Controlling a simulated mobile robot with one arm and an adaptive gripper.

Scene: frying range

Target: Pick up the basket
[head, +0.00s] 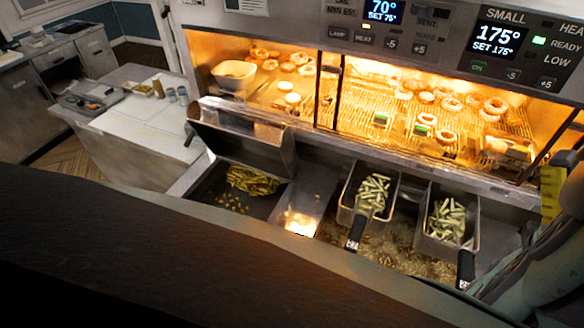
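Two metal frying baskets stand side by side over bubbling oil in the fryer in the head view. The left basket (346,213) holds pale green sticks of food, and its black-ended handle (355,235) points toward the front. The right basket (428,244) holds similar sticks, and its black-ended handle (465,268) also points forward. The picture does not show which basket is meant. My gripper is not in view. A large dark shape, which may be part of my own body, covers the lower left foreground.
A lit warming cabinet (400,120) with food rings stands behind the fryer, below control panels (497,40). Left of the baskets is a bin (215,190) with green pieces and a raised lid (245,143). A white-topped counter (140,112) stands at left.

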